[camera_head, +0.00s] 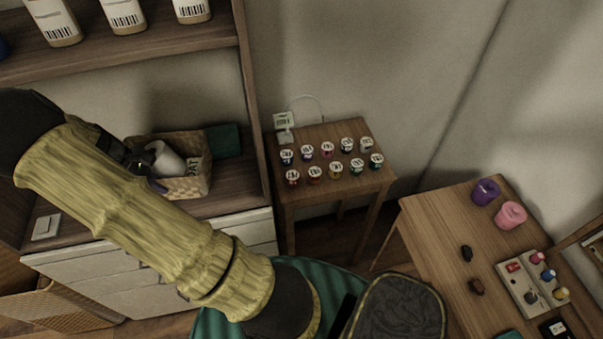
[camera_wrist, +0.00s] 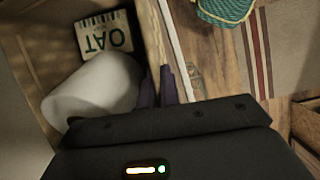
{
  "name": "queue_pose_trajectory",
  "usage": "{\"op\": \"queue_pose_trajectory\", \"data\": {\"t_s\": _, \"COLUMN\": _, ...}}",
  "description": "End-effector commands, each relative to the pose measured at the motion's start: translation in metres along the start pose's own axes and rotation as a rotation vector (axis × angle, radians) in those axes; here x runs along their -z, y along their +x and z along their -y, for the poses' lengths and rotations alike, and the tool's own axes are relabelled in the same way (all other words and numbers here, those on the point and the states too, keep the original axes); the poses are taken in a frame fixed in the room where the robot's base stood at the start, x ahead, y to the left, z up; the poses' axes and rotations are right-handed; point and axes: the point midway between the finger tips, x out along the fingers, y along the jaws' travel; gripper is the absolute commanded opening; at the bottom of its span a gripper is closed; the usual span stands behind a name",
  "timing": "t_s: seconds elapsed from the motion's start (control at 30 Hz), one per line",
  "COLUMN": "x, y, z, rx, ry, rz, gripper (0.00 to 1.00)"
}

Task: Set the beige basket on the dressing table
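The beige woven basket (camera_head: 190,187) stands on the wooden counter of the shelf unit at left, partly hidden by my arm. It holds a white roll (camera_head: 168,160) and a box marked OAT (camera_wrist: 103,35). My gripper (camera_wrist: 160,85) is at the basket's rim, with one dark finger on each side of the wall, and looks shut on it. The basket wall (camera_wrist: 152,32) runs up between the fingers in the wrist view. A wooden table (camera_head: 425,225) with candles and small cosmetics-like items stands at right; a smaller table (camera_head: 290,190) with jars stands at the back. Neither is labelled as the dressing table.
A dark green box (camera_head: 224,140) lies beside the basket. An upper shelf (camera_head: 120,55) with white containers hangs above. On the right table are purple (camera_head: 485,191) and pink (camera_head: 510,215) candles, dark lumps and a tray (camera_head: 530,285). Its left part has bare room.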

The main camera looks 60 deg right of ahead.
Motion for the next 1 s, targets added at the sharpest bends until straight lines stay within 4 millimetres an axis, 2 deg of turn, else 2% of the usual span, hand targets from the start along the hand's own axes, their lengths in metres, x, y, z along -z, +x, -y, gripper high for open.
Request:
{"op": "queue_pose_trajectory", "data": {"t_s": 0.03, "x": 0.020, "y": -0.005, "z": 0.008, "rx": 0.008, "ry": 0.021, "rz": -0.001, "gripper": 0.00}}
{"op": "queue_pose_trajectory", "data": {"t_s": 0.2, "x": 0.073, "y": -0.018, "z": 0.041, "rx": 0.053, "ry": 0.118, "rz": 0.011, "gripper": 0.00}}
{"op": "queue_pose_trajectory", "data": {"t_s": 0.4, "x": 0.113, "y": -0.029, "z": 0.074, "rx": 0.094, "ry": 0.203, "rz": 0.030, "gripper": 0.00}}
{"op": "queue_pose_trajectory", "data": {"t_s": 0.57, "x": 0.124, "y": -0.033, "z": 0.085, "rx": 0.108, "ry": 0.231, "rz": 0.038, "gripper": 0.00}}
{"op": "queue_pose_trajectory", "data": {"t_s": 1.0, "x": 0.124, "y": -0.033, "z": 0.085, "rx": 0.109, "ry": 0.232, "rz": 0.038, "gripper": 0.00}}
